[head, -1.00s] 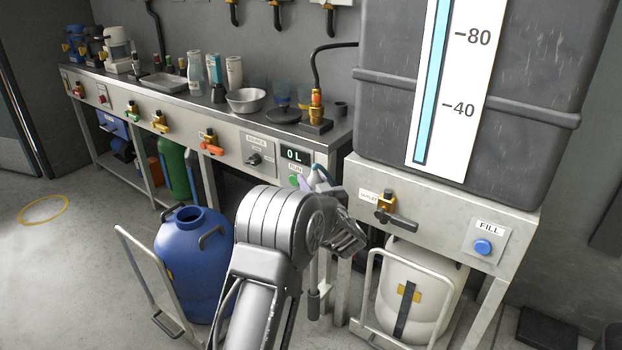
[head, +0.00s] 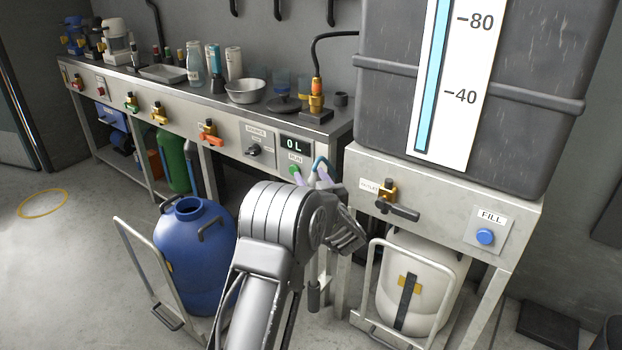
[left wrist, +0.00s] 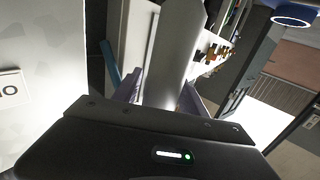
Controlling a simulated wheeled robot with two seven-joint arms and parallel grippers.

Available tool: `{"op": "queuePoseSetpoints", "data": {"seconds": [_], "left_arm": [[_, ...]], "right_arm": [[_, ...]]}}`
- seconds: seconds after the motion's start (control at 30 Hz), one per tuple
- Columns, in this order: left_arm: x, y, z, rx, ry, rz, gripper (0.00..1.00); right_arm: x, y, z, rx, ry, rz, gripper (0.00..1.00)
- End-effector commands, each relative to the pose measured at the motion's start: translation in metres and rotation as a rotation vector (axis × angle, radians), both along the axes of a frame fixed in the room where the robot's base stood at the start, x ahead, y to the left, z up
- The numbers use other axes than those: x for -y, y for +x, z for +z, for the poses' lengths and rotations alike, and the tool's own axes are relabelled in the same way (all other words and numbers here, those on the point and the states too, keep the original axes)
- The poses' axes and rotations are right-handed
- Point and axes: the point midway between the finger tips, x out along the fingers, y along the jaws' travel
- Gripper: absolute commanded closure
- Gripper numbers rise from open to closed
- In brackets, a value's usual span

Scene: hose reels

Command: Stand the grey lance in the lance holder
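My left gripper (head: 346,234) is in front of the bench's right end in the head view. In the left wrist view a thick grey tube, which looks like the grey lance (left wrist: 178,60), runs between the gripper's two fingers, and they look closed on it. In the head view the hand hides most of the lance. My right gripper is out of view.
A blue drum (head: 190,255) on a trolley stands left of my arm. A white drum (head: 420,285) stands under the grey tank (head: 545,90), whose stand has an outlet tap (head: 397,210) and a blue FILL button (head: 485,236). The floor at the left is clear.

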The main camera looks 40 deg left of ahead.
Motion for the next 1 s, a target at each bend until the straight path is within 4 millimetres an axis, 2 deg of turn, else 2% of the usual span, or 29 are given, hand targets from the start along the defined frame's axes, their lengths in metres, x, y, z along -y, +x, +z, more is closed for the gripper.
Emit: {"op": "queuePoseSetpoints", "data": {"seconds": [0.1,0.47,0.8,1.0], "left_arm": [[0.000,0.000,-0.001,-0.001,-0.001,0.000,0.42],[0.006,-0.004,0.000,-0.003,-0.002,-0.001,0.42],[0.049,-0.033,0.001,-0.003,-0.001,-0.002,0.42],[0.064,-0.044,0.000,-0.001,-0.001,-0.001,0.42]], "right_arm": [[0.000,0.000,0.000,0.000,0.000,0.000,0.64],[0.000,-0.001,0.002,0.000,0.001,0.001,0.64],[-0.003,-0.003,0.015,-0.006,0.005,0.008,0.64],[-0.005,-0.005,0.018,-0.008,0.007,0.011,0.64]]}}
